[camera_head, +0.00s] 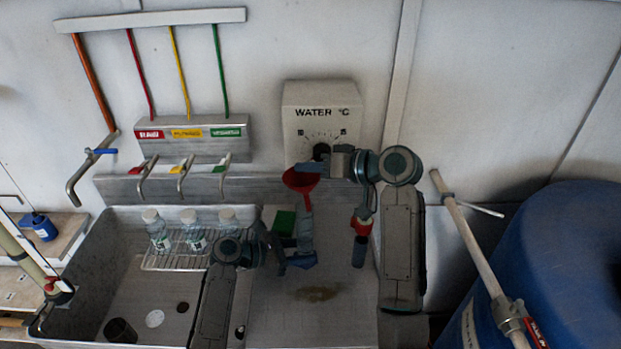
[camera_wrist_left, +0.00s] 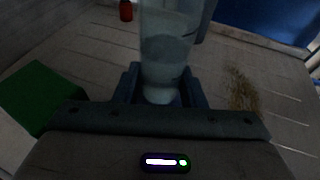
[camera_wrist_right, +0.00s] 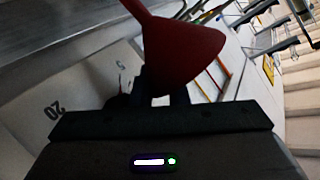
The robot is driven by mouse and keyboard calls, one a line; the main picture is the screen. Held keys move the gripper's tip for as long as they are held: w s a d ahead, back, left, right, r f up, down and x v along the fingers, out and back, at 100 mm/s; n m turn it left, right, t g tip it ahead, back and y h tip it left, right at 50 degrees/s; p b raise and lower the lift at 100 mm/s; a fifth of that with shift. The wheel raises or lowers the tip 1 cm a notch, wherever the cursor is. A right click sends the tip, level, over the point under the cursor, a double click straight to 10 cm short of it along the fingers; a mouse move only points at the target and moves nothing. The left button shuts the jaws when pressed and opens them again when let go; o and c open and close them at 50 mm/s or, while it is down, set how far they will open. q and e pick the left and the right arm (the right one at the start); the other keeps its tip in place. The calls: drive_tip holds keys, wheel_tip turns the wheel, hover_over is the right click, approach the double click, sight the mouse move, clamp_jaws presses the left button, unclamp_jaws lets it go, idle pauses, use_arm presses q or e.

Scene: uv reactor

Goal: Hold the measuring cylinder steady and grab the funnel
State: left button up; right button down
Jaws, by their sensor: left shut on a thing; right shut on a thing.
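The red funnel (camera_head: 299,181) is at the cylinder's top, wide mouth up. I cannot tell whether its stem is inside the cylinder. My right gripper (camera_head: 322,168) reaches it from the right and is shut on it. In the right wrist view the funnel (camera_wrist_right: 185,52) fills the space beyond the fingers (camera_wrist_right: 150,98).
A green block (camera_head: 284,222) stands just left of the cylinder, and a red-topped object (camera_head: 361,228) to the right. The sink (camera_head: 125,250) holds a wire rack with 3 bottles (camera_head: 158,235). The water dial box (camera_head: 321,118) is behind. A blue barrel (camera_head: 550,265) stands at right.

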drive_tip(key=shift+r, duration=2.1)
use_arm(q)
drive_tip(key=o, duration=0.8)
drive_tip(key=shift+o, duration=0.2)
